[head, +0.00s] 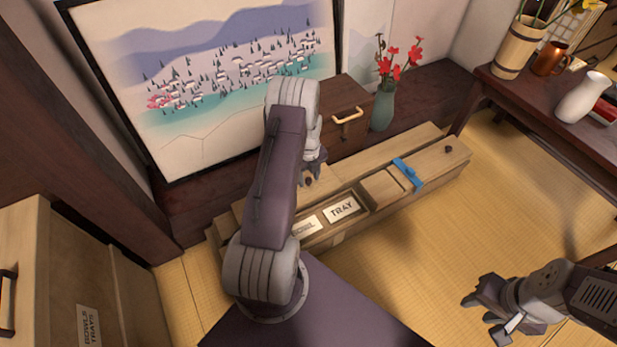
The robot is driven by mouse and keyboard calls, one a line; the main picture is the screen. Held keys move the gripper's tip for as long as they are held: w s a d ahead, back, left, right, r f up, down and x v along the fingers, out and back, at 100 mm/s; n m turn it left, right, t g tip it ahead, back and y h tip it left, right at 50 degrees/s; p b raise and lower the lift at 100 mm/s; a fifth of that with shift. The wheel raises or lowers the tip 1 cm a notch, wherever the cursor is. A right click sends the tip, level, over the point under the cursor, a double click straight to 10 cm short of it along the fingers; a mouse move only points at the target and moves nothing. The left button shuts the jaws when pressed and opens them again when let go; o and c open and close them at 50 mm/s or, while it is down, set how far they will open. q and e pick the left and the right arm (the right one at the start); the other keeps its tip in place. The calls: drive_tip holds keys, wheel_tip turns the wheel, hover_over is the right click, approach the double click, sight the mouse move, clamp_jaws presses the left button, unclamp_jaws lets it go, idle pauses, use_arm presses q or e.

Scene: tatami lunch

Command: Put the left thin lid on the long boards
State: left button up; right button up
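A long wooden box (345,236) lies on the tatami, running from lower left to upper right. A pale lid with a dark knob (308,181) shows on its left part, mostly hidden by my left arm. My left gripper (316,164) is just above this knob; its fingers are small and partly hidden, so I cannot tell whether it touches or grips it. A second lid with a dark knob (440,158) covers the box's right end. I cannot pick out the long boards with certainty. My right gripper (490,308) is open and empty over the mat at lower right.
Compartments beside my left arm hold a TRAY label (342,208) and a BOWL label (304,227). A blue band (408,174) crosses the box. Behind stand a drawer cabinet (345,100) and a green vase (382,108). The tatami (440,240) in front is clear.

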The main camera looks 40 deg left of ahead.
use_arm(q)
drive_tip(key=shift+r, duration=0.1)
wheel_tip(320, 180, up, 12)
drive_tip(key=p, duration=0.9)
drive_tip(key=s+d+r+n, duration=0.3)
drive_tip(key=d+r+n, duration=0.55)
drive_tip(key=d, duration=0.25)
drive_tip(key=s+d+r+n+t, duration=0.1)
drive_tip(key=s+d+r+n, duration=0.4)
drive_tip(key=s+d+n, duration=0.4)
drive_tip(key=s+n, duration=0.2)
drive_tip(key=n, duration=0.3)
drive_tip(key=shift+d+r+b, duration=0.15)
drive_tip(key=shift+d+b, duration=0.2)
drive_tip(key=shift+d, duration=0.05)
